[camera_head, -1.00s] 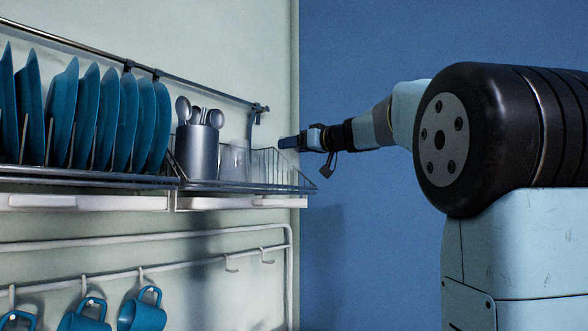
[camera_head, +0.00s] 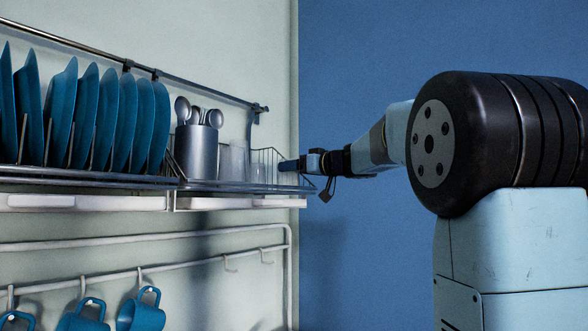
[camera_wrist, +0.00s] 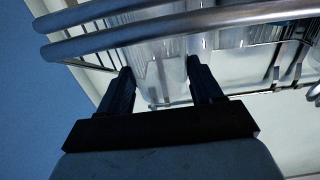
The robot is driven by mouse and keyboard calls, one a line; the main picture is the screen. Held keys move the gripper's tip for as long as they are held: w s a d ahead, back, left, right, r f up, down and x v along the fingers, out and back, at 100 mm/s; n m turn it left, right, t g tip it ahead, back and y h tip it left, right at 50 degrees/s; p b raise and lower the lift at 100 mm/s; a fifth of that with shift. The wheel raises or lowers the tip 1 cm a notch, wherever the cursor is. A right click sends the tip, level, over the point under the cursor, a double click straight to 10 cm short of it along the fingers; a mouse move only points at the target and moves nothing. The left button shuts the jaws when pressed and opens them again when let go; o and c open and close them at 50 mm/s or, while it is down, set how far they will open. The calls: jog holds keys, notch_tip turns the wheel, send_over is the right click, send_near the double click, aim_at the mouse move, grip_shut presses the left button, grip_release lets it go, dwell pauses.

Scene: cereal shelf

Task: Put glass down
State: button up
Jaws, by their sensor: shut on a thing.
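My gripper (camera_head: 290,165) is at the right end of the wire rack (camera_head: 240,187), its fingers at the rack's end wires. In the wrist view my gripper (camera_wrist: 160,70) has its two dark fingers on either side of a clear glass (camera_wrist: 158,82), shut on it. The held glass is hard to make out in the head view. Another clear glass (camera_head: 233,162) stands in the rack beside the metal cutlery holder (camera_head: 196,151). The wrist view shows rack bars (camera_wrist: 110,38) close to the fingers; whether the held glass touches the rack floor I cannot tell.
Blue plates (camera_head: 88,115) stand in the rack on the left. A rail (camera_head: 200,82) runs above the rack. Blue mugs (camera_head: 142,312) hang from hooks below. Open space lies right of the rack, before the blue wall (camera_head: 400,40).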

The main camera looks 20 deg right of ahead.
jog(key=o, duration=1)
jog(key=shift+c, duration=0.2)
jog(key=shift+r, duration=0.1)
jog(key=v, duration=1.2)
